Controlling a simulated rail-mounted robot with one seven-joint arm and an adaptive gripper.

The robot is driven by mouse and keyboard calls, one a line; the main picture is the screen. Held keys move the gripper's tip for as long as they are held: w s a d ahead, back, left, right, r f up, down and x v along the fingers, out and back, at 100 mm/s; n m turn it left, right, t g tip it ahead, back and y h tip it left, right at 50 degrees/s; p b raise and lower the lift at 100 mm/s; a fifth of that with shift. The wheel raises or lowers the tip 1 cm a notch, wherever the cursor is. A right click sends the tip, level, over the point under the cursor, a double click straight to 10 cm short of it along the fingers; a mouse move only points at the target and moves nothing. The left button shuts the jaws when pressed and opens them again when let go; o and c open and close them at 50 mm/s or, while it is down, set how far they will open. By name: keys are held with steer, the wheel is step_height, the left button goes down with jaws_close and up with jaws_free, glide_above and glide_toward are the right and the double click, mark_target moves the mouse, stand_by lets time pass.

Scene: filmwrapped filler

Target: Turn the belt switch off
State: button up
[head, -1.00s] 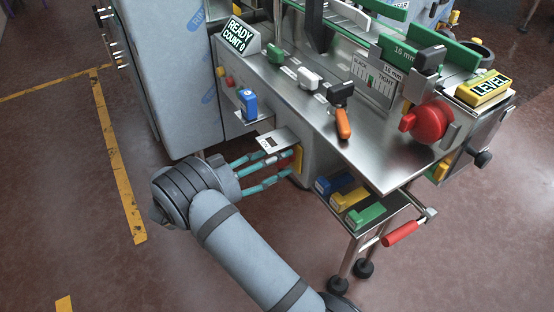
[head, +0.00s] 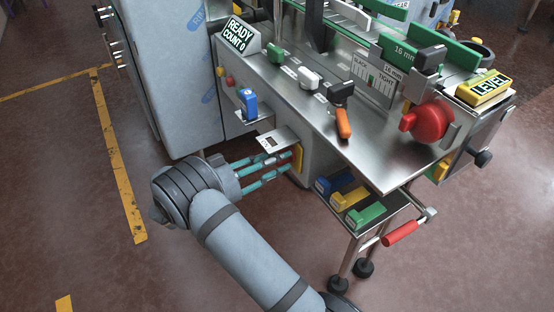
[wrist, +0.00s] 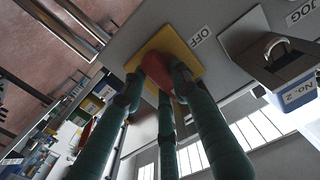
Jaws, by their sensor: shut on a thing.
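The belt switch appears to be the red knob (wrist: 156,67) on a yellow plate (wrist: 187,48), with an OFF label (wrist: 200,36) beside the plate in the wrist view. In the head view the yellow plate (head: 300,158) is on the side of the machine, below its tabletop. My three-fingered gripper (head: 290,162) reaches it from the left. In the wrist view its teal fingers (wrist: 165,75) are closed around the red knob. The fingers hide much of the knob, so its turned position cannot be told.
A small metal shelf (head: 275,141) sits just above my fingers, and a blue block (head: 248,104) stands higher up. A tray with blue, yellow and green blocks (head: 366,214) lies to the right. The floor (head: 90,225) at left is clear.

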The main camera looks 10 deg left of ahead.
steer(key=shift+n, duration=0.4)
steer(key=n+p, duration=0.1)
steer(key=n, duration=0.4)
steer(key=n+p, duration=0.2)
steer(key=n, duration=0.4)
steer(key=r+n+p, duration=0.1)
steer(key=n+p, duration=0.1)
steer(key=n, duration=0.4)
steer(key=shift+a, duration=0.1)
steer(key=shift+w, duration=0.1)
stand_by(0.4)
steer(key=o, duration=1.2)
steer(key=shift+c, duration=0.2)
steer(key=shift+a, duration=0.1)
